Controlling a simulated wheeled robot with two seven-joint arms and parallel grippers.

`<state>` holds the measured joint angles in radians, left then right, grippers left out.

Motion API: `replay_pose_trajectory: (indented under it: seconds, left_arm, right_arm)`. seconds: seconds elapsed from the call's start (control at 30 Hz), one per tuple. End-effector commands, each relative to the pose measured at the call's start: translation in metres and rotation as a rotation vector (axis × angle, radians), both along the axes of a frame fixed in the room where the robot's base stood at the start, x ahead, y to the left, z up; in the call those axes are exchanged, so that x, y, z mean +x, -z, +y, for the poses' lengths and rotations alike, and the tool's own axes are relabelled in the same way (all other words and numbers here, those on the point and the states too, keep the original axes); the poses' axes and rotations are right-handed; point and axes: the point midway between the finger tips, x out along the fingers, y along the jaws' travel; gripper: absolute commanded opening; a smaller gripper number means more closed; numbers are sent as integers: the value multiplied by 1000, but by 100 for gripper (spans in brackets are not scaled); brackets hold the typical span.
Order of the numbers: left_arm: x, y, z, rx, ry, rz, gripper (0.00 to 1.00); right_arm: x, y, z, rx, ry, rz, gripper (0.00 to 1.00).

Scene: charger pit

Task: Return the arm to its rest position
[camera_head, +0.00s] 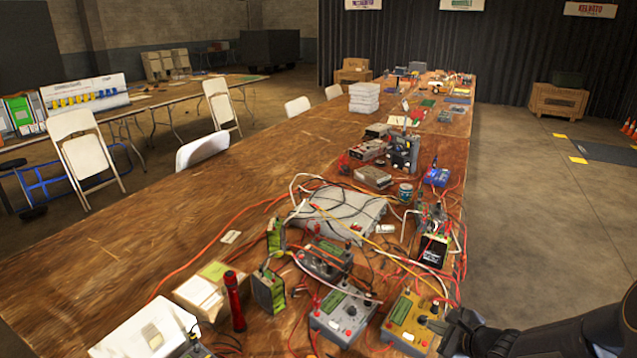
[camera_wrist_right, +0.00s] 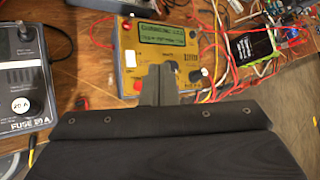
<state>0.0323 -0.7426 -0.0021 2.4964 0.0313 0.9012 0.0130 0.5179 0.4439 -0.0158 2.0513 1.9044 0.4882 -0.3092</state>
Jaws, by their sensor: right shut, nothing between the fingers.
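My right gripper (camera_head: 447,330) comes in from the lower right of the head view, at the right edge of the table, just beside a yellow meter box (camera_head: 412,318). In the right wrist view the gripper (camera_wrist_right: 158,72) is shut and empty, and its fingers overlap the front of the yellow box (camera_wrist_right: 128,60), which has a green display and knobs. Whether the fingertips touch the box I cannot tell. My left gripper is not in view.
The long wooden table (camera_head: 130,245) carries several boxes and tangled cables on its right side. A grey meter box (camera_head: 340,316) stands left of the yellow one, and a black-and-green device (camera_head: 433,250) stands behind it.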

Motion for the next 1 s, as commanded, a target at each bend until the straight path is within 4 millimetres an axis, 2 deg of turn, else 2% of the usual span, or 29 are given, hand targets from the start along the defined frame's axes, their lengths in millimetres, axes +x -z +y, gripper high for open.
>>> replay_pose_trajectory:
  seconds: [0.03,0.17,0.2,0.3,0.4,0.53,0.7,0.83,1.0]
  left_arm:
    - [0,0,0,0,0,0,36]
    - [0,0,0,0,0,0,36]
    - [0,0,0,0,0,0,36]
    - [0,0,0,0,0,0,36]
    - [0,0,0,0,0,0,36]
    - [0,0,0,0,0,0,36]
    - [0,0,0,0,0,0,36]
    - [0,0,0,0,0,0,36]
    - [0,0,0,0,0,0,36]
  right_arm:
    - [-2,-20,10,-32,-57,-39,0]
    - [-19,-75,50,-149,-282,-158,0]
    - [-30,-92,64,-194,-364,-195,0]
    - [-63,-126,98,-315,-570,-277,0]
    - [-102,-148,125,-448,-768,-339,0]
    - [-157,-159,147,-641,-1006,-385,0]
    - [-222,-151,149,-919,-1260,-382,0]
    - [-254,-141,137,-1100,-1377,-345,0]
    - [-272,-132,124,-1233,-1443,-299,0]
